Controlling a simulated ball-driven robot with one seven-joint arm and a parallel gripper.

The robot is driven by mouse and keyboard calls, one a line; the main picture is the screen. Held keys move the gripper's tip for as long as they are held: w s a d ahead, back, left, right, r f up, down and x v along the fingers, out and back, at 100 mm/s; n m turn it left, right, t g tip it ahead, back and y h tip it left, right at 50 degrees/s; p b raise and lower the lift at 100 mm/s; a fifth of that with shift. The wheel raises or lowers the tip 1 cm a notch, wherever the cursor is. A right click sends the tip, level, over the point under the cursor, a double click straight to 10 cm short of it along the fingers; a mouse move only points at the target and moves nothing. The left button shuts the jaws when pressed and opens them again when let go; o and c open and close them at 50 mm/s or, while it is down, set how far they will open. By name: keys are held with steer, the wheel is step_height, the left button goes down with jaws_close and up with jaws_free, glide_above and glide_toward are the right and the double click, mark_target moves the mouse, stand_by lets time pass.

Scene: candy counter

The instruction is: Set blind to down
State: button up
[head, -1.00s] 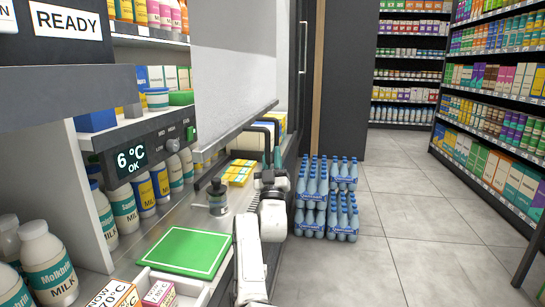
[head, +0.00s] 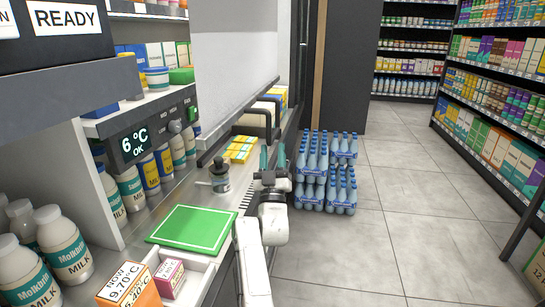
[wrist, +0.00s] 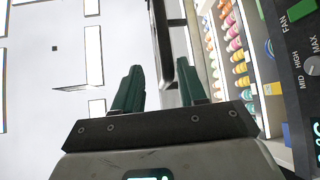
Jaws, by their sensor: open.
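The blind (head: 235,60) is a pale sheet hanging over the counter, with a dark bar (head: 235,122) along its lower edge. Its lower edge is above the counter top, leaving a gap. A black loop handle (head: 262,99) shows near the bar's far end. My gripper (head: 272,157) is open and empty, with its teal fingers pointing up, just below and in front of the handle. In the wrist view, the black handle (wrist: 160,40) lies beyond the open fingers (wrist: 160,85), partly between them in the picture. I cannot tell its distance from the fingers.
A green board (head: 193,228), a dark-capped jar (head: 220,180) and yellow boxes (head: 240,149) lie on the counter. A control panel (head: 135,143) and milk bottles are at the left. Blue bottle packs (head: 327,170) stand on the floor. Floor to the right is clear.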

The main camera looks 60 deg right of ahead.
steer(key=s+a+p, duration=0.2)
steer(key=s+a, duration=0.1)
steer(key=a, duration=0.3)
steer(key=shift+s, duration=0.25)
